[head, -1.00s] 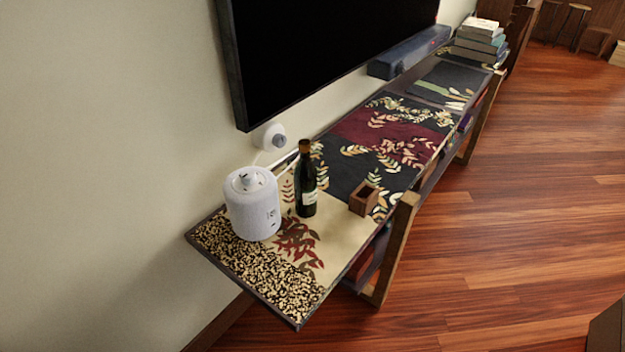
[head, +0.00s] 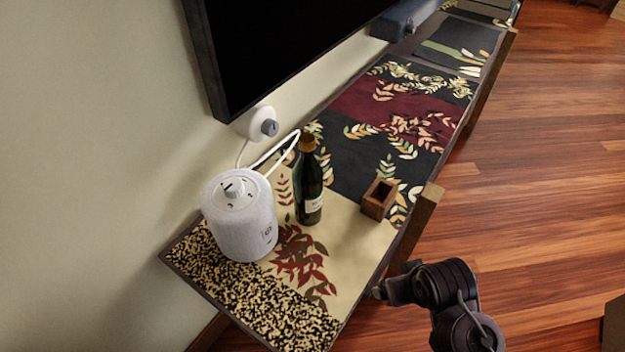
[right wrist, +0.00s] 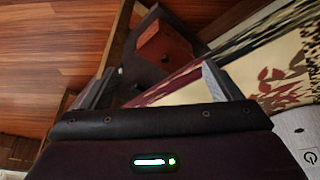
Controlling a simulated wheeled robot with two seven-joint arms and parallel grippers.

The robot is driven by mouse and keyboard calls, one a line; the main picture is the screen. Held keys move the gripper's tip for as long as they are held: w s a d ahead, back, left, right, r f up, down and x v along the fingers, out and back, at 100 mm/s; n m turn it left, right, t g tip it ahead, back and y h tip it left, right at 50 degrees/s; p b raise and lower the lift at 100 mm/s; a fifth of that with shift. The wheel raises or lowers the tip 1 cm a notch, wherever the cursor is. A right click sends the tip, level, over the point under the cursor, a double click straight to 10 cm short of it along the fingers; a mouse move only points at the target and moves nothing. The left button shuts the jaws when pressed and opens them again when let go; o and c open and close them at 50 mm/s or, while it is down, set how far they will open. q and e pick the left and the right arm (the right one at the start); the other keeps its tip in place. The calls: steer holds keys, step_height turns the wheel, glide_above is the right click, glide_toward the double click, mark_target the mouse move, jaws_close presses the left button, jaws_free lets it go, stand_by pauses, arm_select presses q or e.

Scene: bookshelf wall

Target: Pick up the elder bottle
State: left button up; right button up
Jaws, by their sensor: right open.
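The elder bottle (head: 308,183) is a dark green bottle with a brown cap and a pale label. It stands upright on the shelf top in the head view, just right of a white cylindrical device. My right gripper (head: 384,291) is in the head view at the shelf's front edge, to the right of and nearer than the bottle, and apart from it. In the right wrist view its two fingers (right wrist: 158,88) are spread and hold nothing. The bottle does not show in the right wrist view. My left gripper is not in view.
The white device (head: 240,217) stands close to the bottle's left, with a cable behind. A small wooden box (head: 379,198) sits to the bottle's right. A wooden post (head: 420,215) rises at the shelf's front edge. A dark screen (head: 270,50) hangs on the wall above.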

mark_target(321, 182)
steer(key=w+a+r+n+t+y, duration=0.1)
steer(key=w+a+r+t, duration=0.1)
steer(key=w, duration=0.2)
steer(key=w+a+r+t+y, duration=0.1)
steer(key=w+a+t, duration=0.1)
steer(key=w+a, duration=0.1)
steer(key=w+a+r+n+t+y, duration=0.1)
steer(key=w+a+r+t, duration=0.1)
steer(key=w, duration=0.4)
steer(key=shift+a+r+n+t+y, duration=0.15)
steer(key=shift+r+n+t+y, duration=0.15)
steer(key=w+a+r+n+y, duration=0.1)
steer(key=a+r+y, duration=0.1)
steer(key=a+r+n+t+y, duration=0.1)
steer(key=a+r+y, duration=0.1)
steer(key=y, duration=0.1)
steer(key=w+a+r+n+t+y, duration=0.1)
steer(key=a+y, duration=0.1)
steer(key=shift+w+a+r+n+y, duration=0.3)
steer(key=shift+w+a+r, duration=0.05)
steer(key=shift+a+r, duration=0.05)
steer(key=x, duration=0.7)
steer(key=shift+s+a+r, duration=0.2)
steer(key=shift+a+r, duration=0.05)
steer(key=shift+w+a+f, duration=0.1)
steer(key=shift+w+a, duration=0.1)
steer(key=shift+w, duration=0.05)
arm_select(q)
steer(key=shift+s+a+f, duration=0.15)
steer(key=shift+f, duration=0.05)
